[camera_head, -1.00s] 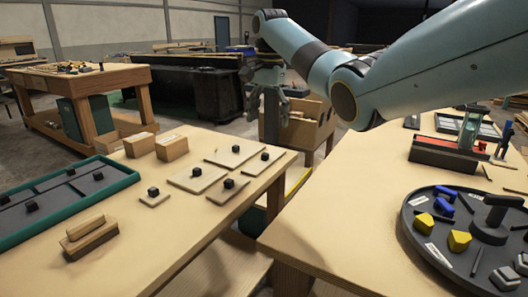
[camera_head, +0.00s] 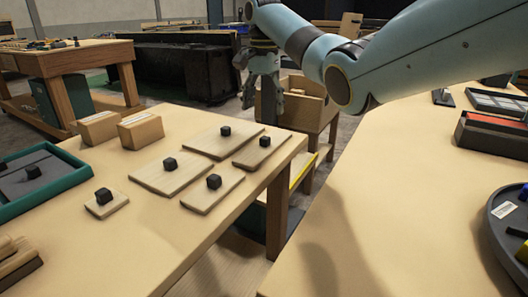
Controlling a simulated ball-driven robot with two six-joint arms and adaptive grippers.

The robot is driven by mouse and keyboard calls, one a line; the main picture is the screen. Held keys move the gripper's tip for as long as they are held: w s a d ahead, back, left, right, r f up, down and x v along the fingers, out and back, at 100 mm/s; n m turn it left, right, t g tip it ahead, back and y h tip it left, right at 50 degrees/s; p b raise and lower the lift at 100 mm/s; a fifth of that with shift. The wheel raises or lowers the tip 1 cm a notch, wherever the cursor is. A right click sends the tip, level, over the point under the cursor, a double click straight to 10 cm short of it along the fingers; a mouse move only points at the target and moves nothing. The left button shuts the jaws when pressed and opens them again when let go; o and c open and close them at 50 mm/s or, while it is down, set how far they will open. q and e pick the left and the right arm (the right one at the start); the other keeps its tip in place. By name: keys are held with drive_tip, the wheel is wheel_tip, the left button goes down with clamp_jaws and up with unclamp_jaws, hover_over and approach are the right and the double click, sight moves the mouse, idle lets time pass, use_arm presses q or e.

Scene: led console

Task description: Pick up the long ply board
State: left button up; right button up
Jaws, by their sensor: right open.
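Several flat light ply boards with black cube knobs lie on the left table. A wide board (camera_head: 205,143) is at the back, another wide one (camera_head: 158,180) is left of centre, and a small square one (camera_head: 97,208) is at the left. Two narrower, longer boards lie at the right, one near the table edge (camera_head: 222,190) and one behind it (camera_head: 250,155). I cannot tell for sure which is the long one. My right gripper (camera_head: 260,101) is open and empty, hanging beyond the table's far edge, apart from the boards. My left gripper is out of view.
A teal-rimmed tray (camera_head: 72,177) is at left. A gap separates the left table from the right table (camera_head: 400,190), which holds a red-topped box (camera_head: 490,133) and a dark round tray (camera_head: 500,225).

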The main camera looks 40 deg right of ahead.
sight(265, 137)
wheel_tip(265, 137, down, 6)
drive_tip(key=shift+f+b, duration=0.15)
drive_tip(key=shift+b, duration=0.4)
wheel_tip(265, 137, down, 4)
drive_tip(key=shift+s+d+r+b, duration=0.1)
drive_tip(key=shift+s+d+b, duration=0.05)
drive_tip(key=shift+b, duration=0.45)
drive_tip(key=shift+f, duration=0.4)
drive_tip(key=shift+r, duration=0.1)
drive_tip(key=shift+c, duration=0.4)
drive_tip(key=c, duration=1)
drive_tip(key=shift+o, duration=0.2)
